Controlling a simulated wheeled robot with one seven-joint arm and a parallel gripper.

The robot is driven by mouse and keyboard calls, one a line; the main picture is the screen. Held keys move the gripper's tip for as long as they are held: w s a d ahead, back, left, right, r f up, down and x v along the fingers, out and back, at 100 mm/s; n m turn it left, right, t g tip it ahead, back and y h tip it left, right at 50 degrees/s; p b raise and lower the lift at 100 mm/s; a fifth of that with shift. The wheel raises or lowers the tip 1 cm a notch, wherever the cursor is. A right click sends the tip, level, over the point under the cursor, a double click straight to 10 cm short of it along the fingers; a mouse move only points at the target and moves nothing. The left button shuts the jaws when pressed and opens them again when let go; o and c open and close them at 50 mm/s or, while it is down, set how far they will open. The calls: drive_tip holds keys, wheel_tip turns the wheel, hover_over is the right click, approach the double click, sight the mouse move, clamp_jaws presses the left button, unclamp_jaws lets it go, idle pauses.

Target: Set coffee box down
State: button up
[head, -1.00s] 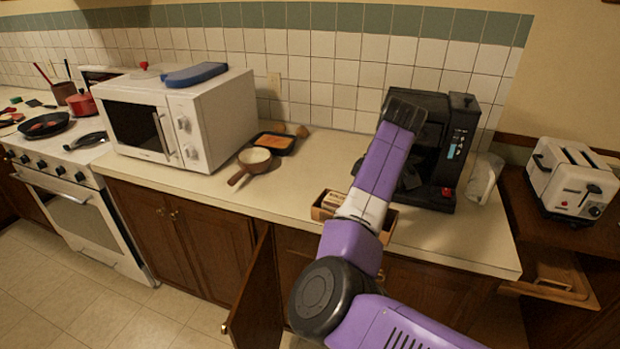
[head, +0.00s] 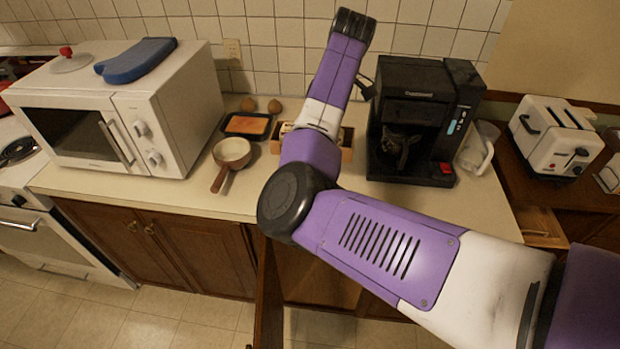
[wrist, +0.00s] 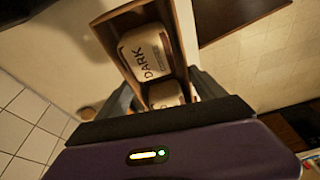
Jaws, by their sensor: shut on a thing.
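The coffee box is an open brown box (head: 346,155) with pale packs in it. In the head view it shows at the counter's back middle, partly behind my arm. In the wrist view the box (wrist: 107,42) fills the upper middle, and a pack (wrist: 148,52) in it reads "DARK". My gripper (wrist: 163,92) is shut on the near end of the box. In the head view the fingers are mostly hidden by my arm. I cannot tell whether the box's base touches the counter.
A black coffee machine (head: 412,125) stands close on the right, with a clear jug (head: 479,148) beside it. On the left are a tray (head: 247,125), a small pan (head: 231,152) and the microwave (head: 115,110). The front counter strip (head: 205,203) is bare. A cabinet door (head: 268,305) hangs open below.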

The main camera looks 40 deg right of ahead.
drive_tip(key=shift+f+b, duration=3.3)
drive_tip(key=shift+f, duration=5.05)
drive_tip(key=shift+f, duration=0.1)
drive_tip(key=o, duration=1.3)
drive_tip(key=shift+o, duration=0.2)
drive_tip(key=shift+p+v, duration=3.25)
drive_tip(key=shift+v, duration=2.85)
